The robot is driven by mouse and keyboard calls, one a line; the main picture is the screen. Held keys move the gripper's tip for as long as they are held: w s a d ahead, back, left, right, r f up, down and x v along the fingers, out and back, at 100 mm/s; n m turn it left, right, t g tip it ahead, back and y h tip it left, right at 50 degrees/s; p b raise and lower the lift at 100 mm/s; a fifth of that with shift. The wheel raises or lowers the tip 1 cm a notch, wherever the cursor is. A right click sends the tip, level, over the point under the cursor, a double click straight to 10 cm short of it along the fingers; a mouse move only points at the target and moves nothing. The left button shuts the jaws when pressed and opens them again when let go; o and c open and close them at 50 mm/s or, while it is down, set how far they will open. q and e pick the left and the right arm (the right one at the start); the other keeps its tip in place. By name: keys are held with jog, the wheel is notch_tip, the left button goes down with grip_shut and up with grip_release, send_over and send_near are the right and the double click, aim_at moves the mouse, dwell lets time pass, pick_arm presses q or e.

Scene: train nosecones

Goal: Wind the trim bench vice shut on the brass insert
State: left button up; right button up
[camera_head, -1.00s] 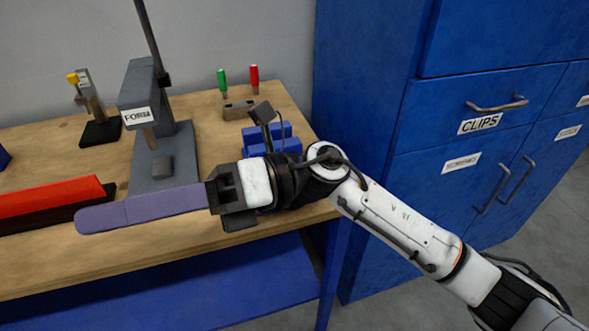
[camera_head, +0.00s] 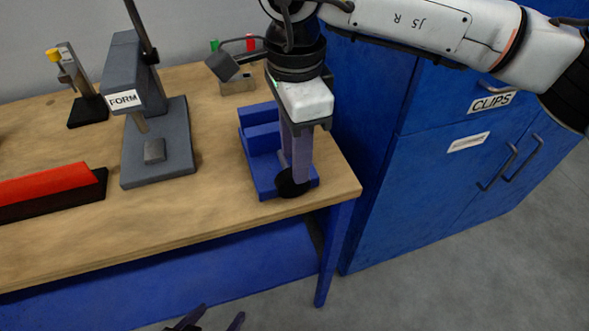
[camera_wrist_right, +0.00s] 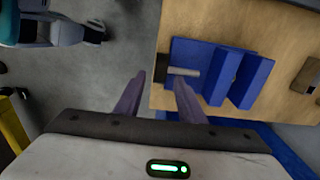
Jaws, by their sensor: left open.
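The blue bench vice (camera_head: 257,180) sits at the right end of the wooden bench. The right wrist view shows its two upright jaws (camera_wrist_right: 246,82), a grey screw and a dark round handwheel (camera_wrist_right: 162,70). My right gripper (camera_head: 294,178) points down at the front of the vice, its fingers overlapping the handwheel (camera_head: 290,187). In the right wrist view its fingers (camera_wrist_right: 160,82) are apart, with the handwheel near and between the tips; contact cannot be told. My left gripper (camera_head: 207,321) is open and empty at the bottom edge, in front of the bench. I cannot make out the brass insert.
A grey press labelled FORM (camera_head: 158,170) stands left of the vice. A red bar (camera_head: 45,183) lies in a dark holder further left. A small block (camera_head: 237,86) with green and red handled tools is behind the vice. Blue cabinets (camera_head: 440,190) stand close on the right.

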aim_at(293, 183)
jog(key=shift+f+p, duration=0.3)
jog(key=shift+f, duration=2.45)
grip_shut()
